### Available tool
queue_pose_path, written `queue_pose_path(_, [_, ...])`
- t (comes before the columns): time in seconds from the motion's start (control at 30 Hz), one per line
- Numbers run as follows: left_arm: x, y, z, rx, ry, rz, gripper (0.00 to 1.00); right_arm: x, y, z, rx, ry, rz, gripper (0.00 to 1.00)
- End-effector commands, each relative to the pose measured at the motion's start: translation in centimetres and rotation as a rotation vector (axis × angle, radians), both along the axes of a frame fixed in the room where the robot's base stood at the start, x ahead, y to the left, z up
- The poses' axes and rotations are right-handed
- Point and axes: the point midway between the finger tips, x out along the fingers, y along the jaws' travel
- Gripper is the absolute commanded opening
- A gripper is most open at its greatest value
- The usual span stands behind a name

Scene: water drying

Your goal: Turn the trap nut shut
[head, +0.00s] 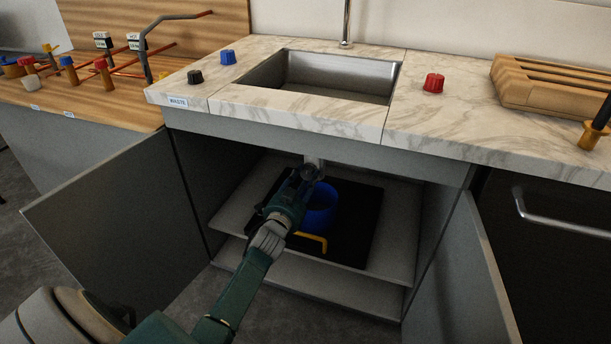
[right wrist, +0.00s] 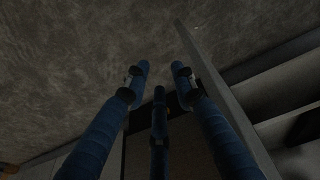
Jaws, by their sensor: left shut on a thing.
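The sink's drain pipe (head: 315,160) comes down into the open cabinet under the counter. My left gripper (head: 308,174) reaches into the cabinet and is shut at the lower end of this pipe, on the trap nut. The fingers hide most of the nut, so its turn cannot be made out. A blue bucket (head: 321,207) stands right below on a black mat (head: 361,228). My right gripper (right wrist: 160,78) shows only in the right wrist view, with its fingers apart and empty.
Open cabinet doors stand at the left (head: 117,212) and right (head: 462,275) of the opening. A yellow handle-like piece (head: 313,238) lies in front of the bucket. Above are the sink (head: 330,75), coloured knobs and a wooden rack (head: 550,85). Grey floor lies below my right gripper.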

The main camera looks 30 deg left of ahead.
Motion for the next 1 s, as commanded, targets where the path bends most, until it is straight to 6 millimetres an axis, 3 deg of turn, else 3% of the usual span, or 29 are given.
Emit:
queue_pose_path(0.27, [-0.1, 0.4, -0.3, -0.064, -0.009, 0.008, 0.07, -0.1, 0.0, -1.3, -0.001, 0.007, 0.001, 0.26])
queue_pose_path(0.7, [-0.2, 0.4, -0.4, -0.073, -0.010, 0.008, 0.07, 0.0, 0.0, -1.4, 0.000, 0.006, 0.001, 0.26])
queue_pose_path(0.73, [-0.2, 0.4, -0.4, -0.073, -0.010, 0.008, 0.39, 0.0, 0.0, -1.4, 0.000, 0.006, 0.001, 0.26])
queue_pose_path(0.8, [-0.2, 0.4, -0.4, -0.072, -0.010, 0.007, 0.52, 0.0, 0.0, -1.4, 0.000, 0.006, 0.001, 0.26])
queue_pose_path(1.0, [-0.1, 0.2, -0.2, -0.070, -0.012, 0.004, 0.52, -0.1, 0.1, -1.4, 0.001, 0.006, 0.000, 0.26])
